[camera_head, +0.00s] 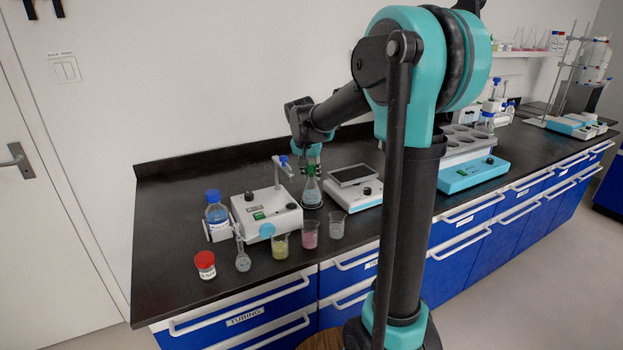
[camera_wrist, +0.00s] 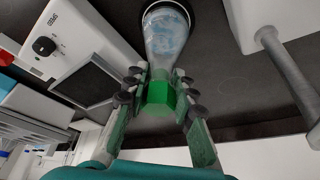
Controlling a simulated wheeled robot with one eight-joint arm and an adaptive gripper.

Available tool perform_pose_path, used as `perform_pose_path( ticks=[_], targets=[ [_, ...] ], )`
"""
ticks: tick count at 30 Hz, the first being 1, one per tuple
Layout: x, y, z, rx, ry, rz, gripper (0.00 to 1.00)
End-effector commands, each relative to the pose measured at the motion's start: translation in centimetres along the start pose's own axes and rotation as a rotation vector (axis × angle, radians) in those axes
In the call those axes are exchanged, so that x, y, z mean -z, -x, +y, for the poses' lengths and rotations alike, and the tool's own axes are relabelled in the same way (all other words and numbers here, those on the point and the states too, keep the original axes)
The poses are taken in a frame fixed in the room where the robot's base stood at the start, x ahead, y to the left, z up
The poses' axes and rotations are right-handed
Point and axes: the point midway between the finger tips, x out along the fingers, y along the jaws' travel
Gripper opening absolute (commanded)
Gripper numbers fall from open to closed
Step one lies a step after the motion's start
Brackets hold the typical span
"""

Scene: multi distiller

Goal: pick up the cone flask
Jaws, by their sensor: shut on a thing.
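The cone flask (camera_head: 312,191) stands upright between the white stirrer device and the flat-topped balance. It is clear glass with a green cap on its neck. In the wrist view the flask (camera_wrist: 168,38) shows its wide base away from me and its green cap (camera_wrist: 158,97) close to me. My gripper (camera_wrist: 159,84) has its fingers on both sides of the green cap and neck and is shut on the flask. In the head view my gripper (camera_head: 309,165) comes down from above onto the flask's top. I cannot tell whether the base is touching the bench.
Left of the flask stands a white stirrer (camera_head: 266,213) with a support rod. Right of it is a balance (camera_head: 354,186). Several small beakers stand in front, including a pink one (camera_head: 310,236). A blue-capped bottle (camera_head: 216,213) and red-capped jar (camera_head: 205,265) are farther left.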

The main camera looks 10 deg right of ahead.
Motion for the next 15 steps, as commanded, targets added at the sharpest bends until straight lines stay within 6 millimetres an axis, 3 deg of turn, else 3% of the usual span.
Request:
perform_pose_path(
  ticks=[5,15],
  targets=[
    [1.1,2.8,0.0,0.000,0.000,0.000,0.00],
    [4.7,11.4,0.0,0.000,0.000,0.000,0.00]
  ],
)
